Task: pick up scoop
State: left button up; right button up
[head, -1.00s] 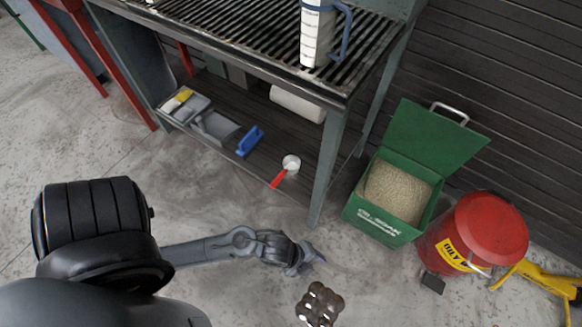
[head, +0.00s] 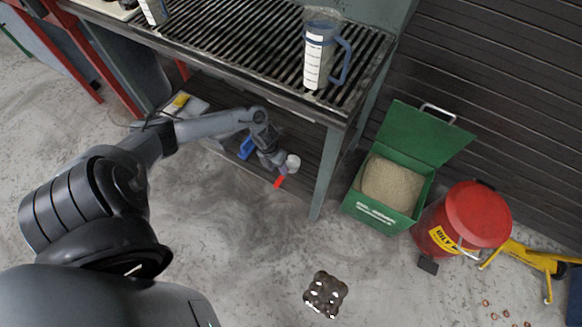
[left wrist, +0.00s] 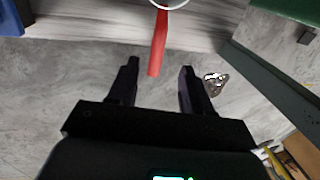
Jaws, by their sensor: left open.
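The scoop, with a white bowl and a red handle (head: 280,182), lies at the front edge of the bench's lower shelf (head: 304,150). Its handle points out over the shelf edge. My left gripper (head: 281,170) is open at the scoop, partly covering it in the head view. In the left wrist view the red handle (left wrist: 158,45) lies ahead of the fingertips (left wrist: 159,67), roughly in line with the gap between them. Only the rim of the bowl shows at the top there. I cannot tell whether any finger touches the handle. My right gripper is not in view.
A blue-handled brush (head: 246,148) lies on the shelf left of the gripper. The bench leg (head: 325,175) stands close on the right. A green bin of granules (head: 385,212) and a red can (head: 465,220) stand further right. A dark lumpy object (head: 325,294) is on the floor.

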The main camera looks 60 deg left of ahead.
aim_at(281, 177)
pick_arm(q)
notch_tip(281, 177, down, 3)
jog(key=shift+w+r+b, duration=0.1)
jog(key=shift+b, duration=0.6)
jog(key=shift+w+d+f+b, duration=0.1)
jog(key=shift+d+f+b, duration=0.2)
jog(key=shift+f, duration=0.25)
jog(key=f+b, duration=0.2)
jog(key=f, duration=0.1)
jog(key=f+b, duration=0.1)
jog(key=b, duration=0.1)
jog(key=shift+w+f, duration=0.15)
jog(key=shift+w, duration=0.2)
jog(key=shift+d+f, duration=0.2)
jog(key=shift+a, duration=0.1)
jog(key=shift+c, duration=1.1)
grip_shut()
